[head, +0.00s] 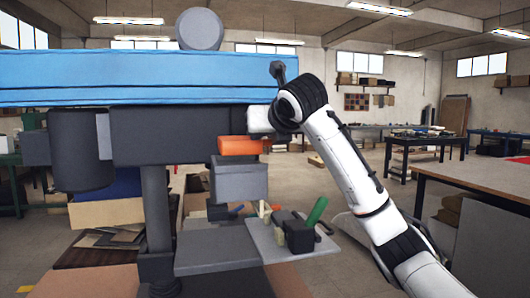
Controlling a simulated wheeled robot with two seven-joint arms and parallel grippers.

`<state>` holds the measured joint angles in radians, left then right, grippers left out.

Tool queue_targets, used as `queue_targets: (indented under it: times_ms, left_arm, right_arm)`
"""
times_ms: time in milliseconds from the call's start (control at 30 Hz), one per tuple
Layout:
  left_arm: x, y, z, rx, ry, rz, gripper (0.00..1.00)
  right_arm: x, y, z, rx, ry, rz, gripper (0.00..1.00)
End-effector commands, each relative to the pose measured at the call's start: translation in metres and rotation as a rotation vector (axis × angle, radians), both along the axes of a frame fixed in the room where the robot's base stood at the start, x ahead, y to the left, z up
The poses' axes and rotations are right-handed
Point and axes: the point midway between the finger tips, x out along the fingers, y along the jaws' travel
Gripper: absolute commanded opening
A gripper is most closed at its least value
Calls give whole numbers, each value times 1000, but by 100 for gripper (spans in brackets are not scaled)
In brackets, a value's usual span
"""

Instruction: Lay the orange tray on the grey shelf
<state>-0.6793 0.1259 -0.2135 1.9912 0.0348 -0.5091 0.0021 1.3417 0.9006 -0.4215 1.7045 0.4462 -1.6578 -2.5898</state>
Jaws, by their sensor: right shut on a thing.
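The orange tray (238,146) shows in the head view as a small, flat orange block left of my right wrist, just above a grey box-like body (240,182). My right arm comes in from the lower right, and its gripper (266,136) is at the tray's right end, shut on it. The fingers are small and mostly hidden. I cannot tell whether the tray touches the grey body below. A flat grey surface (215,254) lies lower down; I cannot tell which grey surface is the shelf. My left gripper is out of view.
A long blue beam (130,78) and a dark machine body (170,135) fill the upper left, close to my right wrist. A light grey plate (268,246) below holds a green item (316,211) and several small pieces. A worktable (470,178) stands at the right.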

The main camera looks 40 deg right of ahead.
Motion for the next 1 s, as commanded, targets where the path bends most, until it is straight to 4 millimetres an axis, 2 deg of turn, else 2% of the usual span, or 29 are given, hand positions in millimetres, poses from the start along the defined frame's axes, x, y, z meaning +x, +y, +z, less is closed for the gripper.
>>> queue_targets:
  times_ms: [33, 167, 600, 633, 700, 1000]
  left_arm:
    - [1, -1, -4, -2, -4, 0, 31]
    - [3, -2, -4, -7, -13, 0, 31]
    - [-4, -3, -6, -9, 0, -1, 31]
    - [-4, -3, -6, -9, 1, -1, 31]
    - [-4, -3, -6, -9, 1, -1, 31]
    - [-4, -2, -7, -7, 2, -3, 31]
  right_arm:
    - [0, 0, -12, -1, 2, 0, 0]
    - [0, 0, -29, 1, 2, -1, 0]
    - [3, -2, -34, 0, 0, -1, 0]
    - [3, -2, -34, 0, 1, 0, 32]
    - [3, -2, -34, 0, 1, 0, 43]
    - [3, -2, -33, 0, 1, 0, 45]
